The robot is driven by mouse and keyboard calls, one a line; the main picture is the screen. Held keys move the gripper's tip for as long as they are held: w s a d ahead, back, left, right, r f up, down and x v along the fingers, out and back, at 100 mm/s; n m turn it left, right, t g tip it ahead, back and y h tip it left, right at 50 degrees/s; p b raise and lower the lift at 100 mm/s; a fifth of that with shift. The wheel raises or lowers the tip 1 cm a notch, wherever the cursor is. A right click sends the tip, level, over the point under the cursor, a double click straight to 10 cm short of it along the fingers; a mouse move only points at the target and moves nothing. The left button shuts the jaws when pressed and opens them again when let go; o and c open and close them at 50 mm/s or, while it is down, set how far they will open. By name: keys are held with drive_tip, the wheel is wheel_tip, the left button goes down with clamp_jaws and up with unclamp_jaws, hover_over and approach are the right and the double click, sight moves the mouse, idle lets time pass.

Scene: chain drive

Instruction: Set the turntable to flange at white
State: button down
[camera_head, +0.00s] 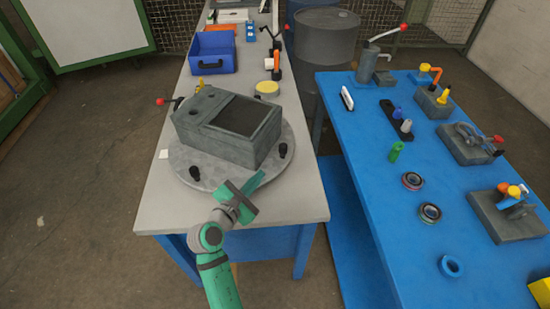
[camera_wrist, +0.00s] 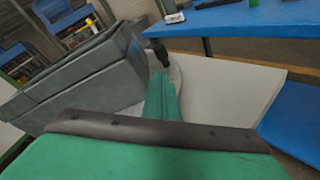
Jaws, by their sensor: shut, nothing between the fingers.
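The turntable (camera_head: 185,164) is a round grey disc on the grey bench. A dark grey box-shaped housing (camera_head: 220,149) sits on it and also fills the left of the wrist view (camera_wrist: 85,75). Black posts stand on the disc rim, one at front left (camera_head: 195,173) and one at right (camera_head: 283,151). A small white patch (camera_head: 163,154) lies on the bench beside the disc's left edge. I cannot tell which side of the housing is the flange. My gripper (camera_head: 262,177) is shut and empty at the disc's front right; its green fingers point towards a black post (camera_wrist: 160,52). Contact is unclear.
A red-knobbed lever (camera_head: 160,101) sticks out at the housing's upper left. A blue bin (camera_head: 212,55) and a yellowish round piece (camera_head: 267,88) are behind it. A blue table (camera_head: 375,190) with fixtures and rings stands at right. The bench's front right is clear.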

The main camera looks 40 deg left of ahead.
drive_tip(key=n, duration=0.2)
drive_tip(key=n+h, duration=0.2)
drive_tip(key=n, duration=0.1)
approach(281, 153)
drive_tip(key=shift+g, duration=0.4)
drive_tip(key=x, duration=0.6)
drive_tip(key=shift+w+r, duration=0.1)
drive_tip(key=shift+r, duration=0.15)
drive_tip(key=shift+w, duration=0.1)
